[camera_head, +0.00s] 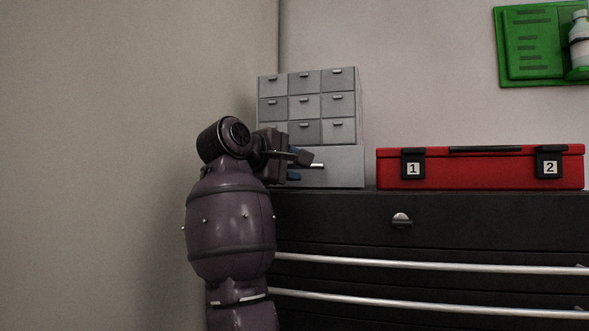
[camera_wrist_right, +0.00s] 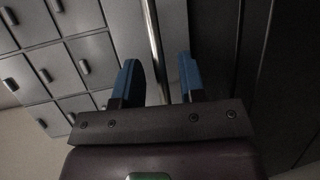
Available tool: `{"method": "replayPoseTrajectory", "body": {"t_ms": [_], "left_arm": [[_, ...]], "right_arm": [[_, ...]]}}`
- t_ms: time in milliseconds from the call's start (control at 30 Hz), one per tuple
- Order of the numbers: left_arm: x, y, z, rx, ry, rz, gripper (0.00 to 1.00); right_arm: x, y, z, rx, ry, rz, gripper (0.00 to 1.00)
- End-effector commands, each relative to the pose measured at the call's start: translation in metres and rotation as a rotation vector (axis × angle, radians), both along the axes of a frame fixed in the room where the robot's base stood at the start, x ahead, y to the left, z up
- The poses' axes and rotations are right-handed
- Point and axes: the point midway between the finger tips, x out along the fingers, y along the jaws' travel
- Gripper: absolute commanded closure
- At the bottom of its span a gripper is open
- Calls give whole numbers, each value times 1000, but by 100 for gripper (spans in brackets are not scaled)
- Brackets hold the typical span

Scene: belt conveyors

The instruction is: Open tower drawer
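The grey drawer tower (camera_head: 361,120) stands on the black cabinet, with rows of small drawers above one wide bottom drawer (camera_head: 345,172). The bottom drawer looks closed. Its silver bar handle (camera_head: 318,165) shows just right of my right gripper (camera_head: 300,167), whose arm hides the tower's lower left. In the right wrist view, the blue fingers of my right gripper (camera_wrist_right: 160,70) are open. The silver handle (camera_wrist_right: 154,35) runs between them, with a gap on each side. My left gripper is in neither view.
A red toolbox (camera_head: 480,168) with labels 1 and 2 sits right of the tower on the black cabinet (camera_head: 480,219). The cabinet has long silver handles below. A green wall board (camera_head: 530,45) holds a bottle (camera_head: 579,42). A wall is close on the left.

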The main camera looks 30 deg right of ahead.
Motion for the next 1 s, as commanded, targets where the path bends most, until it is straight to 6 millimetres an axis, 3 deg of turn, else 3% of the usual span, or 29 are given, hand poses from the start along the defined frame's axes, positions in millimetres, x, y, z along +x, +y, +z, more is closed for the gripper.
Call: {"method": "replayPoseTrajectory", "body": {"t_ms": [200, 467, 533, 733, 1000], "left_arm": [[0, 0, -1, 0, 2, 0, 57], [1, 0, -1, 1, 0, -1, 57], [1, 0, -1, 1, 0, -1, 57], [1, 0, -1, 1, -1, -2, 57], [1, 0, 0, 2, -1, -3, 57]], "right_arm": [[4, -13, -3, 0, 1, 0, 63], [5, -14, -3, 1, 0, 0, 63], [5, -14, -3, 1, 0, 0, 69], [5, -14, -3, 1, 0, 0, 100], [4, -13, -3, 1, 0, 1, 100]]}}
